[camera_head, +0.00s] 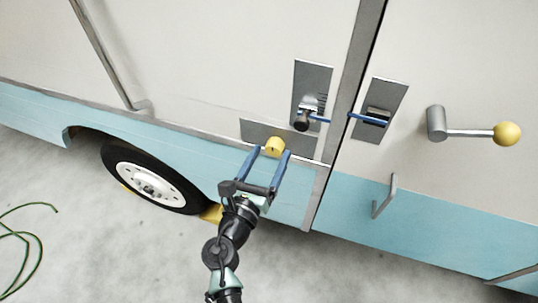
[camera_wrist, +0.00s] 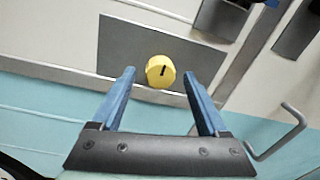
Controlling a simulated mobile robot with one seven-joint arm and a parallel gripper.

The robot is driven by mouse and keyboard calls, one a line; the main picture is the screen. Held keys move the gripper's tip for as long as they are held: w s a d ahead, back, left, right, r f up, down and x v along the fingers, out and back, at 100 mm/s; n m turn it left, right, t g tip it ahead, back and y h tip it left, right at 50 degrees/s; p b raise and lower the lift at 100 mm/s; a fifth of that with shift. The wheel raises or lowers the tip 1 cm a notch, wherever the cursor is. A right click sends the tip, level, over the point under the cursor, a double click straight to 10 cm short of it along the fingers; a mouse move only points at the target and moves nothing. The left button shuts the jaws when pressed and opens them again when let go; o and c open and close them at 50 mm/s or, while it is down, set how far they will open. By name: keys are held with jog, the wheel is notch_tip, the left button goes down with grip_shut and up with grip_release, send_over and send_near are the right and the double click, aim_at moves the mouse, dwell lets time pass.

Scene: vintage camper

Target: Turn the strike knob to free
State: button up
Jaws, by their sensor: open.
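The strike knob is a small round yellow knob (camera_head: 274,146) on a grey metal plate (camera_head: 254,131) low on the camper's side, left of the door gap. In the wrist view the yellow knob (camera_wrist: 160,71) shows a short dark mark on its face, near upright and leaning slightly. No lettering is legible on the plate (camera_wrist: 120,50). My gripper (camera_head: 272,152) is open, with its two blue fingers pointing at the knob. In the wrist view my gripper (camera_wrist: 160,80) has its fingers spread either side of the knob, apart from it; the exact distance is hard to tell.
Above the knob is a latch plate (camera_head: 311,83) with a dark cylinder and blue bar. A second plate (camera_head: 379,101) sits right of the door gap. A lever with a yellow ball (camera_head: 507,133), a bent handle (camera_head: 384,196) and a wheel (camera_head: 154,176) stand around.

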jog(key=shift+w+d, duration=0.1)
jog(key=shift+w, duration=0.05)
jog(key=shift+c, duration=0.4)
grip_shut()
